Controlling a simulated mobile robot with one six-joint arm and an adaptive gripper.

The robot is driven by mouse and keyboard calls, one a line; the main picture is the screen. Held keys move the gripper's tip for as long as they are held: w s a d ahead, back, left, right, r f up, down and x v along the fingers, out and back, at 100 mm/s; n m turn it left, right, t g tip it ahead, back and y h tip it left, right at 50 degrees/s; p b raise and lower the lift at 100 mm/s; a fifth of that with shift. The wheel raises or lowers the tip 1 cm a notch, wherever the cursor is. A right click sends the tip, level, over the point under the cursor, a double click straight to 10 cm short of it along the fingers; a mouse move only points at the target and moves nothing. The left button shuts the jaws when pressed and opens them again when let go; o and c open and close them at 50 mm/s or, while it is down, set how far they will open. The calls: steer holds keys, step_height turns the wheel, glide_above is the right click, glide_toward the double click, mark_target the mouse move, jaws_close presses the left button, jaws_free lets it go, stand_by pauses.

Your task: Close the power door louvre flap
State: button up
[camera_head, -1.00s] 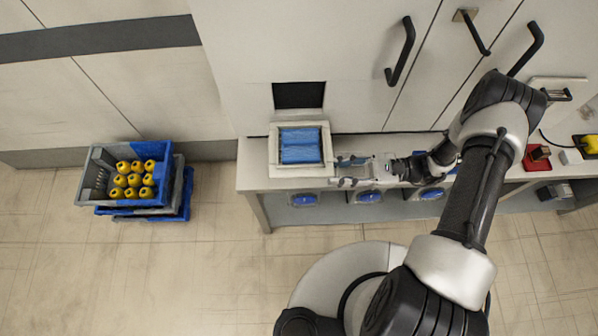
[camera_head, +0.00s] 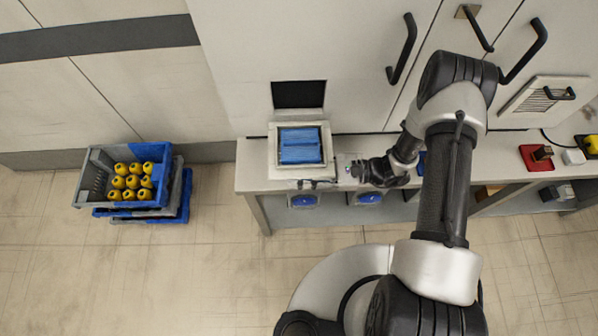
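The louvre flap (camera_head: 527,103) is a pale framed panel with dark slats on the cabinet front at the far right. A black bar handle (camera_head: 560,94) is on it. The flap looks slanted against the front, but I cannot tell how far open it is. My gripper (camera_head: 345,172) is low over the bench, just right of the square box, far left of the flap and not touching it. Its fingers are small and foreshortened, so their opening is unclear. I see nothing clearly held in it.
A pale box with blue contents (camera_head: 274,158) stands on the bench (camera_head: 255,178) below a dark wall opening (camera_head: 298,94). Black door handles (camera_head: 402,50) jut from the cabinet front. Stacked crates (camera_head: 95,185) with yellow items stand on the floor at left.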

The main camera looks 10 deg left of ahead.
jaws_close()
stand_by(0.5)
